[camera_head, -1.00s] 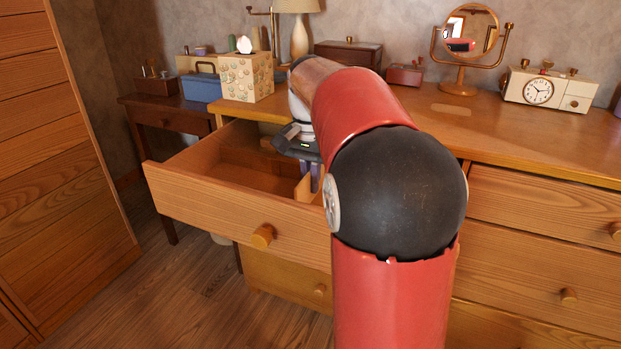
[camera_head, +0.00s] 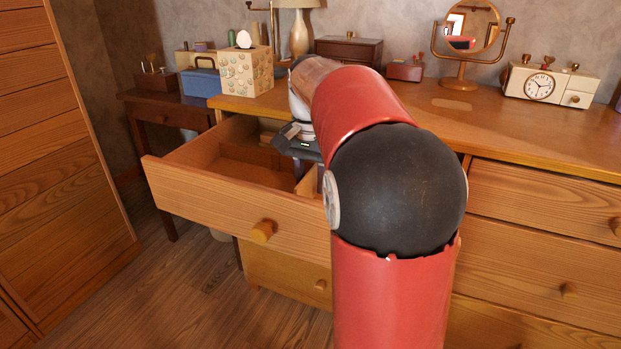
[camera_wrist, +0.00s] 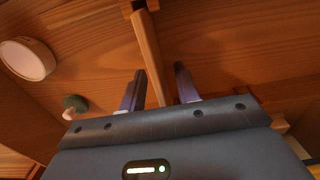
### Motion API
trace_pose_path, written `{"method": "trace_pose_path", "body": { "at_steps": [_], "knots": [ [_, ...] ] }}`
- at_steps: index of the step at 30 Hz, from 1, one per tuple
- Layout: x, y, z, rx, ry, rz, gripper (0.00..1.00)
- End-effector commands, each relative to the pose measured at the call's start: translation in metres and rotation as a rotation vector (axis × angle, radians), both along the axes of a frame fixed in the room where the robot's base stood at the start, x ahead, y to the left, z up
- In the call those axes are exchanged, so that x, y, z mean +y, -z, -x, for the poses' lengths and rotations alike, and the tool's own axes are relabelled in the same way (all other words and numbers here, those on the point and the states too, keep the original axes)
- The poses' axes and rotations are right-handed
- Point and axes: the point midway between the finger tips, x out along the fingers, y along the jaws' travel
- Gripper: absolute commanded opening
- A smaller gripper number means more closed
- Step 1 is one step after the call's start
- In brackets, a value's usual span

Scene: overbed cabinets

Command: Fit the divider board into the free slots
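The divider board (camera_wrist: 149,55) is a narrow light-wood strip standing on edge in the open drawer (camera_head: 205,186). In the wrist view its far end meets a dark slotted bracket (camera_wrist: 139,6) on the drawer wall. Its near end is hidden behind my gripper's body, so I cannot tell how that end sits. My gripper (camera_wrist: 160,78) is open, with one finger on each side of the board and a clear gap on the right side. In the head view a piece of the board (camera_head: 307,186) shows below my gripper, mostly hidden by my arm.
A round white-faced item (camera_wrist: 28,58) and a small green-and-white item (camera_wrist: 74,106) lie in the drawer. The dresser top holds a patterned box (camera_head: 247,72), a mirror (camera_head: 467,40) and a clock (camera_head: 540,86). The left part of the drawer looks mostly clear.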

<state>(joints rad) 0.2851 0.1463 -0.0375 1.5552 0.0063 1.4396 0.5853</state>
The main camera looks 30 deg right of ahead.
Motion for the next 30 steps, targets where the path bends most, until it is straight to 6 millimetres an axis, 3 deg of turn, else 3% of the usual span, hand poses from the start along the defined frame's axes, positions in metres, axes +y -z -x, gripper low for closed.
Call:
{"method": "trace_pose_path", "body": {
  "at_steps": [5, 12, 16, 30],
  "knots": [
    [0.0, -0.017, -0.001, -0.002, 0.0, 0.001, 0.32],
    [0.0, -0.058, -0.001, -0.002, 0.0, 0.001, 0.32],
    [0.0, -0.072, -0.001, -0.001, 0.0, 0.0, 0.32],
    [0.0, -0.078, 0.0, 0.0, 0.0, 0.0, 0.32]
  ]
}}
